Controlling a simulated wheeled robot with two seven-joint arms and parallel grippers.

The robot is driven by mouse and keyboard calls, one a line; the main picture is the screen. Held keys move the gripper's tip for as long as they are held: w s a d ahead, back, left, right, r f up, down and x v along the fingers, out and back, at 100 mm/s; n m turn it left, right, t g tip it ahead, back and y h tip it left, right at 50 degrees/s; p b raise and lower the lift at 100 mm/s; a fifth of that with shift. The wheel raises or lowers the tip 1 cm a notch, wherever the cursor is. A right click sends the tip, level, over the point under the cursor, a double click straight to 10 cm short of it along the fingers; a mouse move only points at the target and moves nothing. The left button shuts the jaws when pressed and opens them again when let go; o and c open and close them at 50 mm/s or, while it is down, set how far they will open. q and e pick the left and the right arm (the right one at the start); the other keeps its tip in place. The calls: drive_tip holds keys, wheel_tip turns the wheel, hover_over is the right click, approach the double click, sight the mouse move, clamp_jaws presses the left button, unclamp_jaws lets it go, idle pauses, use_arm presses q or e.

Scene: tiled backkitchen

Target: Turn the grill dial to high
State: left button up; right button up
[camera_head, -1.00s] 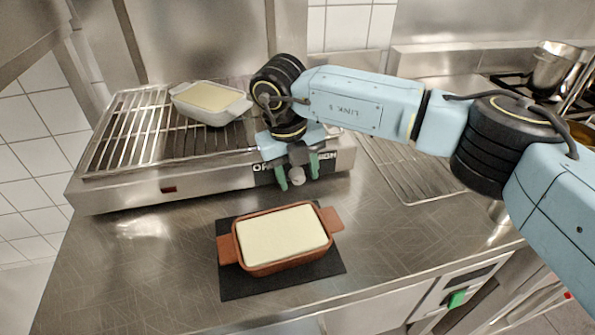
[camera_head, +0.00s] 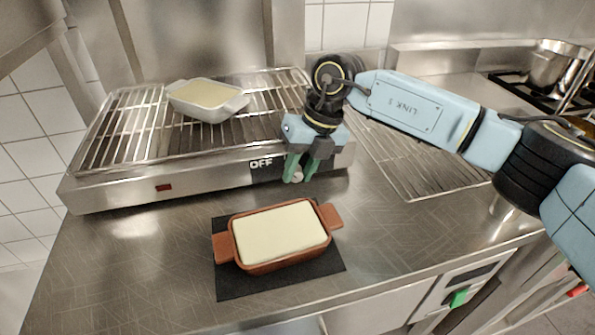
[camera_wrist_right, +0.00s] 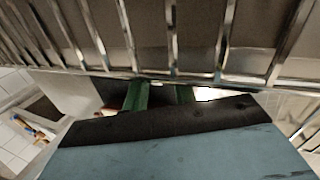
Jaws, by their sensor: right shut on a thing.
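The steel grill (camera_head: 120,180) stands at the back left of the counter, with a black label panel on its front reading "OFF" (camera_head: 261,163). The round grey dial (camera_head: 297,176) is at the right of this panel, mostly hidden by my right gripper. My right gripper (camera_head: 302,170) has its green fingers shut on the dial, one on each side. The rest of the label is behind the gripper. In the right wrist view the green fingers (camera_wrist_right: 160,97) reach down past the grill's front edge, and the dial cannot be made out. My left gripper is not in view.
A white dish (camera_head: 207,103) sits on the grill rack. An orange-brown dish (camera_head: 285,262) with pale filling stands on a black mat (camera_head: 228,284) in front of the grill. A wire rack (camera_head: 415,180) lies to the right. Bare counter lies to the left.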

drive_tip(key=o, duration=1)
drive_tip(key=shift+d+r, duration=0.1)
drive_tip(key=shift+r, duration=0.15)
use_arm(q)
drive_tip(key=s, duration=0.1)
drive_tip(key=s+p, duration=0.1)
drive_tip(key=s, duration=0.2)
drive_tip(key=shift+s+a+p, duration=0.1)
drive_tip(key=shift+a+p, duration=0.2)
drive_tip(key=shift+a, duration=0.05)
use_arm(e)
drive_tip(key=v, duration=1.2)
drive_tip(key=shift+w+d+r, duration=0.1)
drive_tip(key=shift+d+r, duration=0.05)
drive_tip(key=shift+r, duration=0.25)
